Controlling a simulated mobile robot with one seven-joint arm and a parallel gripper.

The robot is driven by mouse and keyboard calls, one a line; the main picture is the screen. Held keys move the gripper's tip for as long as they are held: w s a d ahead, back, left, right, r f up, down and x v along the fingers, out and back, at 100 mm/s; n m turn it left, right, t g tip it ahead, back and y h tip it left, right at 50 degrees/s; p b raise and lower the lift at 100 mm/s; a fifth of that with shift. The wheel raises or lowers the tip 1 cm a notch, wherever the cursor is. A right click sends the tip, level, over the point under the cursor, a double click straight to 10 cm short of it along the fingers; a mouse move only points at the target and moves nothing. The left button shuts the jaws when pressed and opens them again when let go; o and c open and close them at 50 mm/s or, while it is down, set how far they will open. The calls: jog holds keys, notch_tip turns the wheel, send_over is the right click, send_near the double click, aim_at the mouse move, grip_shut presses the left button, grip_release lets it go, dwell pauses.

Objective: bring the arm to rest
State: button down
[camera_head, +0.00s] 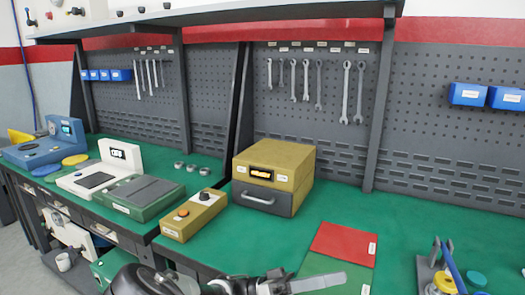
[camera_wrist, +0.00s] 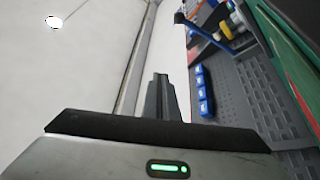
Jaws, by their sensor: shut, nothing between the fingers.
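My gripper (camera_head: 338,281) is at the bottom edge of the camera_head view, pointing right, low in front of the green bench top. Part of my arm shows beside it, cut off by the frame's lower edge. In the camera_wrist view my gripper's fingers (camera_wrist: 158,78) are together with nothing between them. No object is held. The gripper's tip overlaps the red and green mat in the picture; I cannot tell the gap between them.
A yellow box with a drawer (camera_head: 272,172) and a yellow button box (camera_head: 194,214) stand on the bench. A red and green mat (camera_head: 343,241) lies at the right. A grey tool holder (camera_head: 428,272) is at the far right. Wrenches (camera_head: 346,92) hang on the pegboard.

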jog(key=s+d+f+n+g+y, duration=0.2)
jog(key=s+d+n+g+y, duration=0.1)
jog(key=s+d+y, duration=0.55)
jog(key=s+a+r+n+t+y, duration=0.1)
jog(key=s+a+n+t+y, duration=0.2)
jog(key=y, duration=0.7)
jog(key=a+r+n+t+y+p, duration=0.1)
jog(key=r+n+t+p, duration=0.1)
jog(key=r+p, duration=0.5)
jog(key=s+a+r+n+t+y+p, duration=0.1)
jog(key=r+t+p, duration=0.3)
jog(key=r, duration=1)
jog(key=a+r+n+t+y+p, duration=0.2)
jog(key=a+r+n+t+p, duration=0.1)
jog(key=r+p, duration=0.7)
jog(key=shift+s+a+r+n+t, duration=0.3)
jog(key=shift+s+r+n, duration=0.1)
jog(key=shift+r, duration=0.2)
jog(key=shift+f, duration=0.1)
